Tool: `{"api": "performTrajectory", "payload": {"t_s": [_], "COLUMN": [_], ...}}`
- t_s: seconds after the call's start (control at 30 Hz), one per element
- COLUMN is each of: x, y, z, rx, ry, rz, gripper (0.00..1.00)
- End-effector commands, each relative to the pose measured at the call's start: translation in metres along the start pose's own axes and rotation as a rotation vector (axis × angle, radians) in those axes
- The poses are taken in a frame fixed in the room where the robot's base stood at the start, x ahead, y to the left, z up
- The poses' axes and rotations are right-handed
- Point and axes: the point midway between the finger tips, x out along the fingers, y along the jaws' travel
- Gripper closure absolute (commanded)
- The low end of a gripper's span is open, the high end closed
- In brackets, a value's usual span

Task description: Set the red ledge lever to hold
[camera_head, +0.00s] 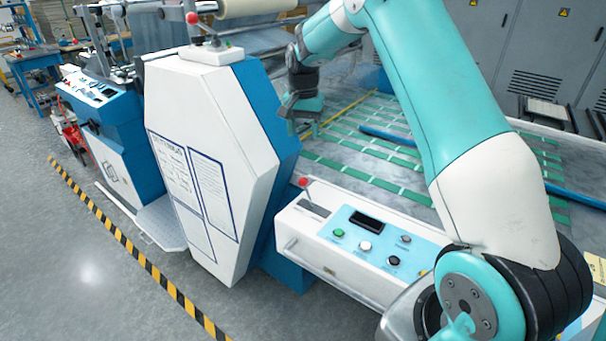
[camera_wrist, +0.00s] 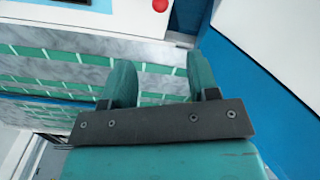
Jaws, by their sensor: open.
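The red ledge lever has a round red knob (camera_head: 303,182) on a thin stem, standing by a dark slot at the left end of a white control ledge (camera_head: 285,222). In the wrist view the red knob (camera_wrist: 160,5) shows at the top edge, cut off by the frame. Its stem is barely visible there, and I cannot read any marking for hold. My gripper (camera_head: 300,108) is up and behind the ledge, beside the blue side of the cabinet, apart from the lever. In the wrist view its two teal fingers (camera_wrist: 155,85) are spread with nothing between them.
A tall white and blue cabinet (camera_head: 205,165) stands left of the ledge, with another red-knobbed lever (camera_head: 192,18) on top. The ledge carries a light blue panel (camera_head: 368,240) with several buttons. My arm crosses the right side.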

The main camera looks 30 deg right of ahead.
Motion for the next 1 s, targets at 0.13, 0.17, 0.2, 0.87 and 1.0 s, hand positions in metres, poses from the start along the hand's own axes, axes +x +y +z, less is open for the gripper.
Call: {"api": "performTrajectory", "payload": {"t_s": [0.13, 0.17, 0.2, 0.87, 1.0], "x": [0.027, 0.034, 0.043, 0.159, 0.162], "y": [0.000, 0.000, 0.000, -0.001, -0.001], "z": [0.002, 0.002, 0.002, 0.002, 0.002], "rx": [-0.004, -0.004, -0.005, -0.007, -0.007], "ry": [-0.006, -0.006, -0.006, -0.001, 0.000], "rz": [0.004, 0.004, 0.003, 0.000, -0.001], "gripper": [0.45, 0.45, 0.45, 0.45, 0.45]}}
